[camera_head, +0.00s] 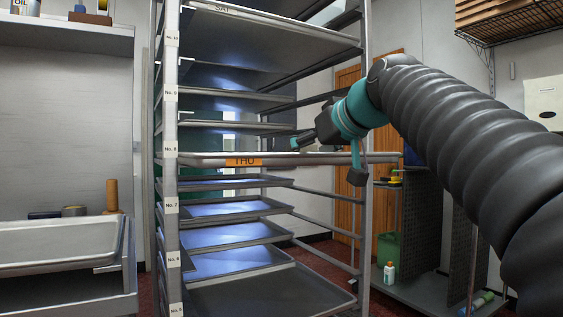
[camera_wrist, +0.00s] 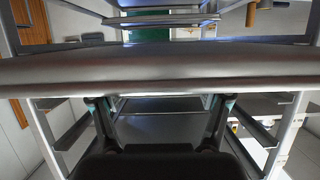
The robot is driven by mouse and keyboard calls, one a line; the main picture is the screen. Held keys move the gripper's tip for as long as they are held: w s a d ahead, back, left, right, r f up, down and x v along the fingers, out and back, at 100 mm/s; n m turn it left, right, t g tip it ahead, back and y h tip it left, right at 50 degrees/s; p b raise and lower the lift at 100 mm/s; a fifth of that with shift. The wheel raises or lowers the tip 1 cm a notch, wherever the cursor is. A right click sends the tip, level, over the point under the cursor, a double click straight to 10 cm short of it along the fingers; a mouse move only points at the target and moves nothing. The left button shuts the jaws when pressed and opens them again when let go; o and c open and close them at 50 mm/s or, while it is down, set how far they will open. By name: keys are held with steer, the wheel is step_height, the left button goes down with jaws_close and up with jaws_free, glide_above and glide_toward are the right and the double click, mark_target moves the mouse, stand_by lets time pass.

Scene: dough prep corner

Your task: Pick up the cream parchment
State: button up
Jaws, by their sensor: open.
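I cannot make out the cream parchment in either view. My gripper (camera_head: 328,161) is open at the metal tray with the orange THU tag (camera_head: 243,161) in the rack. In the head view one finger shows above the tray's edge and the other hangs below it. In the wrist view the rim of a tray (camera_wrist: 160,68) crosses the whole picture, and the gripper (camera_wrist: 161,105) has its two fingers spread apart, their tips reaching up to that rim. Nothing shows between the fingers. The THU tray's top is seen nearly edge-on, so anything lying on it is hidden.
The tall metal rack (camera_head: 168,180) holds several trays above and below the THU tray, with narrow gaps. A counter with a pale tray (camera_head: 60,243) stands at left. A shelf cart with a white bottle (camera_head: 389,273) stands at right.

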steer(key=c, duration=0.9)
steer(key=shift+c, duration=0.2)
